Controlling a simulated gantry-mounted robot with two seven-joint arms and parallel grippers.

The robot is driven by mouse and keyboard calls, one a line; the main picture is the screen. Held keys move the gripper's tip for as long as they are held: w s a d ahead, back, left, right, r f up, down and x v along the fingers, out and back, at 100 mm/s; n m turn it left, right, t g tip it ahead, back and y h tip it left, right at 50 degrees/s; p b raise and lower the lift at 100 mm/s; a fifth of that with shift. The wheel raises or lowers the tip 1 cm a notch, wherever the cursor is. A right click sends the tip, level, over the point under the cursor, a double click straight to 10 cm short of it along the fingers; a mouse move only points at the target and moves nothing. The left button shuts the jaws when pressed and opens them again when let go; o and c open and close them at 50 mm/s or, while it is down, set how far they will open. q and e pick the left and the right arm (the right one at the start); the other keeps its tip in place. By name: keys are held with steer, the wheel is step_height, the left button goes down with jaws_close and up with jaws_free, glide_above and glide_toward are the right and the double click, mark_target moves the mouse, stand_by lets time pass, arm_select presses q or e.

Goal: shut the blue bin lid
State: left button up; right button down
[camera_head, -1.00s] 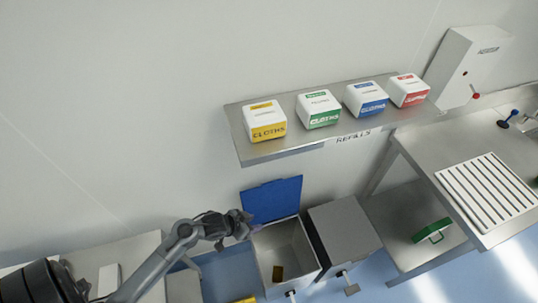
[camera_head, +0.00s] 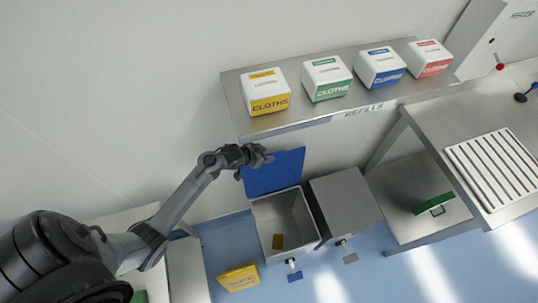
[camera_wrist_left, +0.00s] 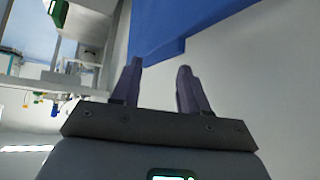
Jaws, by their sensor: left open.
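The blue bin lid (camera_head: 274,176) stands raised, roughly upright, at the back of the open grey bin (camera_head: 287,212). A small brownish-yellow item (camera_head: 278,241) lies inside the bin. My left gripper (camera_head: 262,158) is open at the lid's upper left edge; I cannot tell whether it touches the lid. In the left wrist view, the two dark fingers (camera_wrist_left: 160,68) are apart with nothing between them, and the lid (camera_wrist_left: 190,25) fills the top beyond them. My right gripper is not in view.
A shelf (camera_head: 300,122) with several cloth boxes overhangs behind the lid. A closed grey bin (camera_head: 343,202) stands just right of the open one. A yellow sign-like item (camera_head: 238,277) is on the floor to the left. A steel table (camera_head: 470,120) stands at right.

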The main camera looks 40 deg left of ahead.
arm_select(q)
steer(key=shift+x, duration=1.45)
steer(key=shift+a, duration=0.1)
steer(key=shift+c, duration=0.3)
jaws_close()
